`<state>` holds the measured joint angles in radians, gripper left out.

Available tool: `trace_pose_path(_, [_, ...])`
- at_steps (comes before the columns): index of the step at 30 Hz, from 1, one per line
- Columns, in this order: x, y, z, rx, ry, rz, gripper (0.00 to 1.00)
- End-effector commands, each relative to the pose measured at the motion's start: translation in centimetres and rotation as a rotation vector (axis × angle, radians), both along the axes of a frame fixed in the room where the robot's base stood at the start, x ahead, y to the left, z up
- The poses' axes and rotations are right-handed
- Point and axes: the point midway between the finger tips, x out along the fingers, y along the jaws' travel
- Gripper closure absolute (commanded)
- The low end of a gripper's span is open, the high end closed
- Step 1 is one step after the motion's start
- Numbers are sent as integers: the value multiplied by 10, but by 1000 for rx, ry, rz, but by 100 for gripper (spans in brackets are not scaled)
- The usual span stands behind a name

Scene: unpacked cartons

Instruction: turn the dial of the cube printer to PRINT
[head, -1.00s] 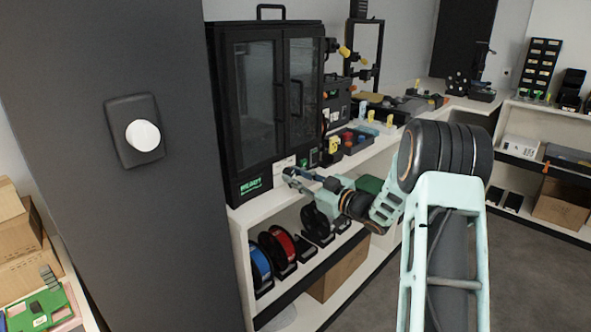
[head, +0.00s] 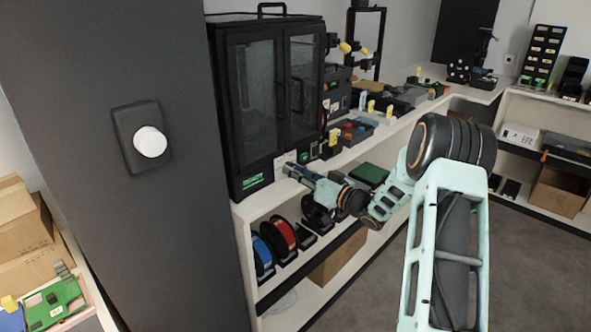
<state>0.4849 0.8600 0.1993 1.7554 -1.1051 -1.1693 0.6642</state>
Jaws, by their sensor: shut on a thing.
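The cube printer (head: 263,105) is a tall black cabinet with two glazed doors, standing on the white counter at the centre left. Its lower front has a green label (head: 257,181) and a small pale panel. My gripper (head: 288,170) is at that panel, on the printer's lower front, right of the label. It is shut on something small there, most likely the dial. The dial itself is hidden by the fingers, and its setting cannot be read.
Red and blue spools (head: 279,238) stand on the shelf below the counter. Bins and tools (head: 358,128) crowd the counter right of the printer. A dark column with a round white knob (head: 150,142) stands at left. The floor (head: 530,270) at right is clear.

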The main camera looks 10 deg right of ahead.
Motion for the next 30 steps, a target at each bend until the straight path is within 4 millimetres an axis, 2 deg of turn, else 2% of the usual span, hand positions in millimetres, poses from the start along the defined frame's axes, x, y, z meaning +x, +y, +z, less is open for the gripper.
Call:
trace_pose_path(12, [0, 0, 0, 8, 5, 0, 100])
trace_pose_path(13, [0, 0, 0, 8, 5, 0, 77])
trace_pose_path(17, [0, 0, 0, 6, 5, 0, 63])
trace_pose_path(26, [-1, -1, 0, 6, 4, -1, 62])
trace_pose_path(30, [-10, -9, -1, 5, 6, -4, 62])
